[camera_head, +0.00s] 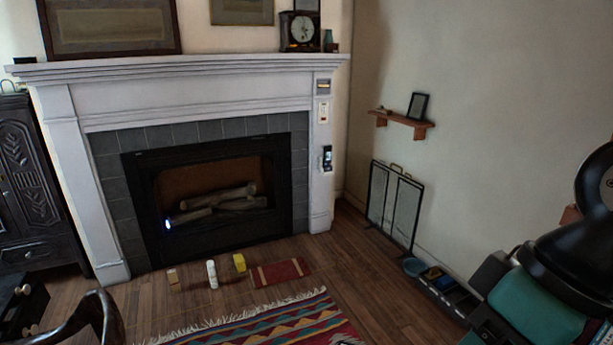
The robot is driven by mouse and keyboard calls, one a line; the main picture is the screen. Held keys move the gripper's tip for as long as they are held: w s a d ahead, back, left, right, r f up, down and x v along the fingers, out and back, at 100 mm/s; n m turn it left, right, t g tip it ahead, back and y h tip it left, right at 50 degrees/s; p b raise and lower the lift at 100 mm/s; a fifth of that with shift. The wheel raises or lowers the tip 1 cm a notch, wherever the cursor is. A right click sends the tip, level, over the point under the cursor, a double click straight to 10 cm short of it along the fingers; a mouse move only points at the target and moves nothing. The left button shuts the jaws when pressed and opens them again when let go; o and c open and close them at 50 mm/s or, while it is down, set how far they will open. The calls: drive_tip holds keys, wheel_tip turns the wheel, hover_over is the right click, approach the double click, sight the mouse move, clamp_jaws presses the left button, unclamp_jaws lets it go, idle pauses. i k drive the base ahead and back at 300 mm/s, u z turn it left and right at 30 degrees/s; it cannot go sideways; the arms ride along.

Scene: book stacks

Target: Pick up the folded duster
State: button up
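A small yellow item (239,262) stands on the wood floor in front of the fireplace; it may be the folded duster, but it is too small to tell. A flat red piece (281,272) with pale bands lies to its right, and it looks like folded cloth or a small mat. A white bottle-like item (212,274) and a small tan block (173,278) stand to the left of the yellow item. Dark, rounded parts at the right edge look like my arm. My gripper's fingertips do not show.
A fringed, patterned rug (285,322) lies in front of these items. A fireplace (215,190) stands behind them. A dark cabinet (32,190) stands left.

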sight(239, 262)
drive_tip(key=z, duration=0.15)
drive_tip(key=i, duration=2.4)
drive_tip(key=u, duration=0.9)
drive_tip(key=i, duration=1.7)
drive_tip(key=u, duration=1.2)
drive_tip(key=i, duration=0.3)
drive_tip(key=u, duration=0.1)
